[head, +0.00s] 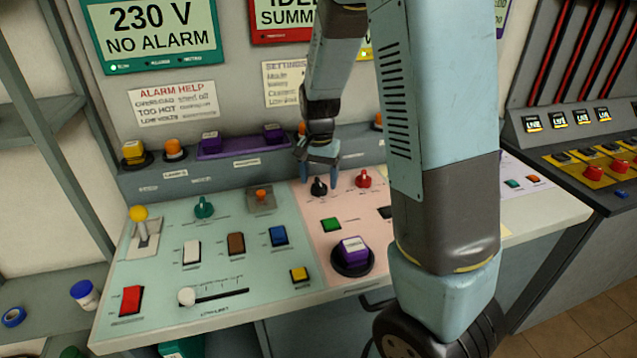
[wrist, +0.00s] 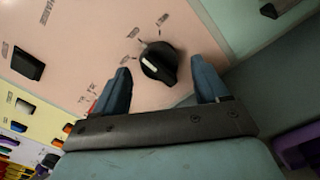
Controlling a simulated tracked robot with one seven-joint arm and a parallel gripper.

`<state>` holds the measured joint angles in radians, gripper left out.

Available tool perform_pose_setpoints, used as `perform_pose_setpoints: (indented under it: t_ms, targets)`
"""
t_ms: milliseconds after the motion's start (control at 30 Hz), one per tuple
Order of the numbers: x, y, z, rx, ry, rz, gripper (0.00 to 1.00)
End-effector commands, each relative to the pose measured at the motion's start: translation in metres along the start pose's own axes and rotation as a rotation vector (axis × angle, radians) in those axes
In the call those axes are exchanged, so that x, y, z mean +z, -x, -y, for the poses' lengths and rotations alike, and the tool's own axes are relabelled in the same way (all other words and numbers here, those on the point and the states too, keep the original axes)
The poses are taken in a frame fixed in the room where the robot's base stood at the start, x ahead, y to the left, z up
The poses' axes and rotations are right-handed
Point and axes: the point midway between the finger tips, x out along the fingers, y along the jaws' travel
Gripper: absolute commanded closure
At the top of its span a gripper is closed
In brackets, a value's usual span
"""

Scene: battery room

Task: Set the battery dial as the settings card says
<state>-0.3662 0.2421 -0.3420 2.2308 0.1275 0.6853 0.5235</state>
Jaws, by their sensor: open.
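A black dial (head: 319,188) stands on the pink panel, below my gripper (head: 319,174) in the head view. In the wrist view the black dial (wrist: 160,65) lies between the two blue fingers of my gripper (wrist: 160,70), which are open with a gap on both sides. A white line on the dial points to the upper left there, and several marks and small labels surround it. I cannot read these labels. The settings card (head: 284,80) hangs on the back wall, its right part hidden by my arm and its lines too blurred to read surely.
A red dial (head: 363,179) stands close right of the black one, and a teal dial (head: 204,207) sits on the green panel. A raised ledge (head: 215,170) with buttons runs behind.

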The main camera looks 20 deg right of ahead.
Motion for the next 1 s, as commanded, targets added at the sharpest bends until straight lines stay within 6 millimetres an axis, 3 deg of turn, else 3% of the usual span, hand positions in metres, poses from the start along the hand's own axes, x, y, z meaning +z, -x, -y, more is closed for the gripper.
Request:
perform_pose_setpoints:
  t_ms: [200, 533, 1000]
  targets:
    - [0.0, -0.017, 0.0, 0.0, -0.001, 0.001, 0.26]
    - [0.0, -0.019, 0.0, 0.0, 0.0, 0.0, 0.26]
    - [0.0, -0.019, 0.0, 0.0, 0.0, 0.0, 0.71]
